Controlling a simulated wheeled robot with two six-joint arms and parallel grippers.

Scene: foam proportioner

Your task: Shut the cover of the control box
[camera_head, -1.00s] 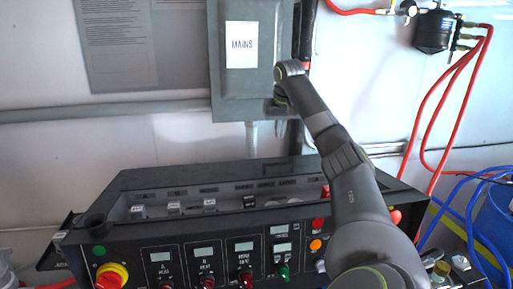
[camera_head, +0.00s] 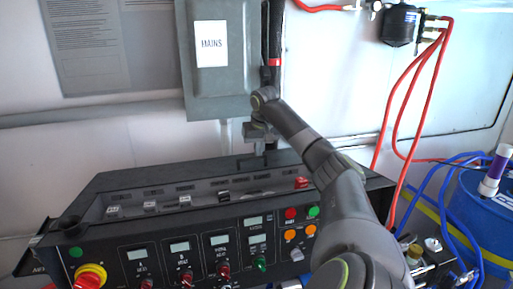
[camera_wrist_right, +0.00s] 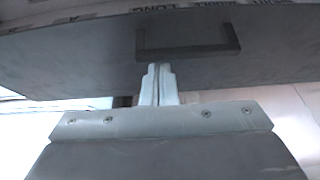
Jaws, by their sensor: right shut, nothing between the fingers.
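The control box is the wide black console (camera_head: 105,257) with displays, knobs and buttons on its front. Its dark cover (camera_head: 140,181) is along the back of the top, and the recess in front of it with small white labels is uncovered. I cannot tell the cover's exact angle. A bracket-shaped handle on the cover (camera_wrist_right: 190,50) shows in the right wrist view. My right gripper (camera_head: 258,148) is shut and empty above the cover's back edge. In the wrist view its fingertips (camera_wrist_right: 158,70) are close to the handle; contact is unclear. My left gripper is not in view.
A grey MAINS box (camera_head: 212,97) hangs on the wall just behind my right gripper. Red hoses (camera_head: 428,85) hang at the right from a black unit (camera_head: 400,24). A blue drum (camera_head: 483,225) and blue hoses stand at the right.

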